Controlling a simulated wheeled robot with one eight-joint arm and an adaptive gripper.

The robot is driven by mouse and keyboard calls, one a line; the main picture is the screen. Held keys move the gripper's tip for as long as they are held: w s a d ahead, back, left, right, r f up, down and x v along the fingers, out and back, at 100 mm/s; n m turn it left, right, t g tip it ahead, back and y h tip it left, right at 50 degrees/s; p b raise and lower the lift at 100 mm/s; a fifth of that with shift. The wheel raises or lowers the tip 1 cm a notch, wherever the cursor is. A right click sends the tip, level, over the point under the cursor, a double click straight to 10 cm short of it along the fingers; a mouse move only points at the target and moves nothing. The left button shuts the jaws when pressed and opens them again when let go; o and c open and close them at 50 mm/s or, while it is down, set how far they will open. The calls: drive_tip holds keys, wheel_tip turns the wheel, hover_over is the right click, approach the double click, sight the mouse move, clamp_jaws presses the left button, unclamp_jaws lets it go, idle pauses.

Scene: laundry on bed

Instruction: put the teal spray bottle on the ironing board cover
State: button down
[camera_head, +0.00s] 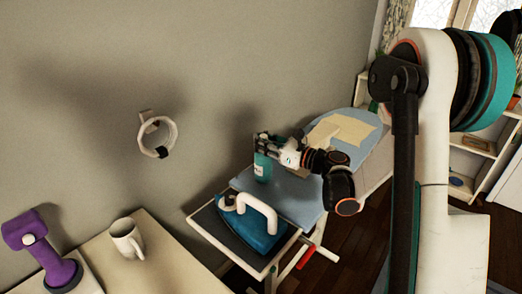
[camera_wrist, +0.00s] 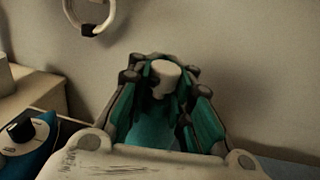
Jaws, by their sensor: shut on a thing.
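The teal spray bottle (camera_head: 262,168) is upright at the left part of the light blue ironing board cover (camera_head: 299,196), just behind the iron. My gripper (camera_head: 267,144) is shut around the bottle's upper part. In the wrist view, the bottle's teal body (camera_wrist: 153,128) and pale top (camera_wrist: 167,72) show between the fingers of my gripper (camera_wrist: 165,88). The bottle's base appears at the cover's surface, but I cannot tell whether it touches. The fingers hide part of its top.
A blue iron with a white handle (camera_head: 262,207) rests at the board's near end. A folded yellowish cloth (camera_head: 342,131) lies farther along the cover. A white mug (camera_head: 127,240) and a purple object (camera_head: 45,250) stand on the table at left. A ring (camera_head: 157,137) hangs on the wall.

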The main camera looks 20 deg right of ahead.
drive_tip(key=shift+f, duration=1.1)
drive_tip(key=shift+f+b, duration=0.15)
drive_tip(key=shift+b, duration=0.25)
drive_tip(key=c, duration=1.4)
unclamp_jaws()
drive_tip(key=shift+c, duration=0.2)
drive_tip(key=shift+r, duration=0.25)
drive_tip(key=p+v, duration=0.2)
drive_tip(key=v, duration=1)
drive_tip(key=shift+d+f, duration=0.1)
